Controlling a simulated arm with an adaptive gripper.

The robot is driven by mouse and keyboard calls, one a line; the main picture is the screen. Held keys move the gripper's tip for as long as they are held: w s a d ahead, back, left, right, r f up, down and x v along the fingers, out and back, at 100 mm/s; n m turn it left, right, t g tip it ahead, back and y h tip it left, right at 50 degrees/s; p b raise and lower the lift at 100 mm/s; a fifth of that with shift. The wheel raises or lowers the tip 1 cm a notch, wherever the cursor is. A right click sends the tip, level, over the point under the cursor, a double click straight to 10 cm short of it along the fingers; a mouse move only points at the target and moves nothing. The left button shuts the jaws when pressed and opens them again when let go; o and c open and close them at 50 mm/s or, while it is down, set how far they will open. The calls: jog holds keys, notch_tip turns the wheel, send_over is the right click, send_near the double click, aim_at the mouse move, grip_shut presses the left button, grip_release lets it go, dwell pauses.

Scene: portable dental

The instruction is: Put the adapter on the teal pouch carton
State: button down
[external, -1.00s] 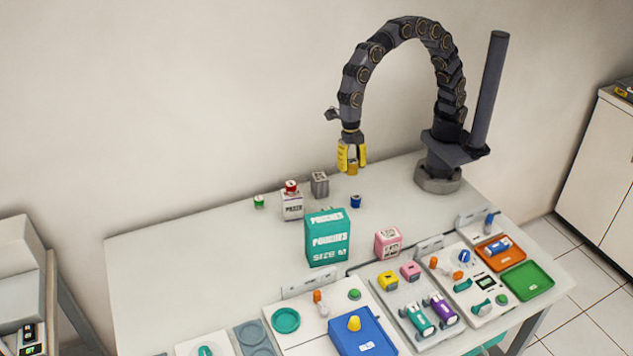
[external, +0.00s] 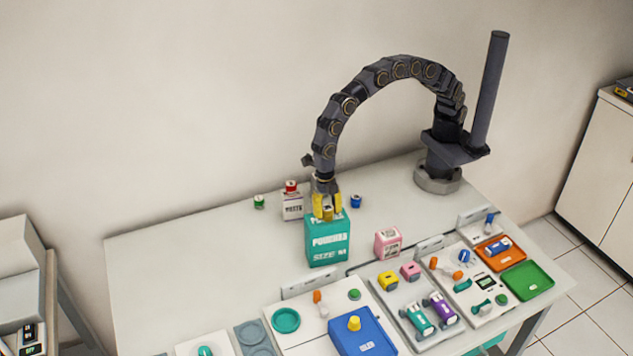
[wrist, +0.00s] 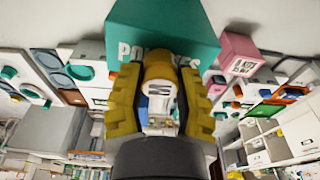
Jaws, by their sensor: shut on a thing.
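The teal pouch carton (external: 328,246) stands upright on the table. In the wrist view the carton (wrist: 190,20) fills the top middle, just beyond the fingertips. My gripper (external: 327,212) has yellow fingers and is at the carton's top. In the wrist view my gripper (wrist: 158,90) is shut on the adapter (wrist: 157,68), a small tan-yellow cylinder with a pale end bearing a dark mark. The adapter (external: 328,213) is at the carton's top; I cannot tell whether it touches it.
A white box (external: 293,207) with a red-topped item (external: 291,186) stands left behind the carton. A blue spool (external: 356,201) is to the right, a green one (external: 259,201) to the left. A pink box (external: 388,243) stands right of the carton. Trays fill the front; the table's left is clear.

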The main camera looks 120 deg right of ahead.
jog(key=c, duration=0.8)
grip_release()
notch_tip(320, 180, up, 12)
jog(key=d+f, duration=0.1)
jog(key=d, duration=0.1)
jog(key=s+d+r+m, duration=0.3)
jog(key=s+r, duration=0.2)
jog(key=s, duration=0.2)
jog(key=s+d+m, duration=0.3)
jog(key=s+m, duration=0.2)
jog(key=s, duration=0.5)
jog(key=s+d+f+m+g+h, duration=0.1)
jog(key=s+d+m, duration=0.3)
jog(key=s, duration=0.7)
jog(key=s+d+m, duration=0.3)
jog(key=s+m, duration=0.3)
jog(key=s, duration=0.4)
jog(key=shift+s+d+f+g+h, duration=0.25)
jog(key=shift+f+g+h, duration=0.05)
jog(key=shift+g+h, duration=0.1)
